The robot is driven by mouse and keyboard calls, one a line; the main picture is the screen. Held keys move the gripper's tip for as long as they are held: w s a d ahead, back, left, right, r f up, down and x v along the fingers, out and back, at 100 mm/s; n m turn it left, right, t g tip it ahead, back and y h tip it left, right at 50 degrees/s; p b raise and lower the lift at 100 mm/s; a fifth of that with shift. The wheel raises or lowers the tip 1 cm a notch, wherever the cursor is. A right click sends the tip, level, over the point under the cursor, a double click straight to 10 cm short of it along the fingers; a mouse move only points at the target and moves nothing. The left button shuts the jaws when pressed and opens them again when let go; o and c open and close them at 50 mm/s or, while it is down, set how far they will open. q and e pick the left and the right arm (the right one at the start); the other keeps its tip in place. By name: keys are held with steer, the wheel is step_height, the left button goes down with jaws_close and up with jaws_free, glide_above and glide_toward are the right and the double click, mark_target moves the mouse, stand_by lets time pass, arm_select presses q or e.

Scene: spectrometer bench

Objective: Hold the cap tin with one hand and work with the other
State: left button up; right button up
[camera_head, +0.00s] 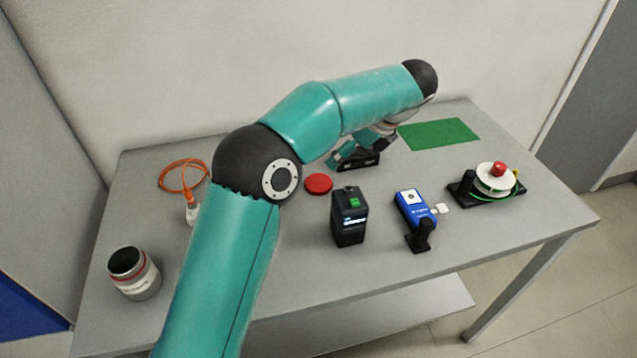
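A small round silver-grey tin (135,274) with a red band near its rim and a dark top stands at the table's front left; I take it for the cap tin. A flat red disc (318,184), possibly a lid, lies near the middle of the table. My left arm reaches across the table from the lower left, and its gripper (358,157) is low over the back middle, behind the red disc and away from the tin. The arm partly hides the gripper, so its opening is unclear. My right gripper is not in view.
An orange cable (184,177) lies at the back left. A black box with a green top (348,218), a blue device (412,209) and a black stand with a white reel (494,181) stand to the right. A green mat (438,133) lies clear at the back.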

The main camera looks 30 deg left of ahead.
arm_select(q)
glide_above(322, 184)
steer(key=d, duration=0.2)
step_height(322, 184, down, 8)
steer(key=shift+d+f, duration=0.1)
steer(key=shift+d, duration=0.05)
steer(key=x, duration=0.5)
steer(key=shift+s+f+p, duration=0.1)
steer(key=shift+s+p, duration=0.05)
steer(key=shift+p, duration=0.2)
steer(key=c, duration=0.8)
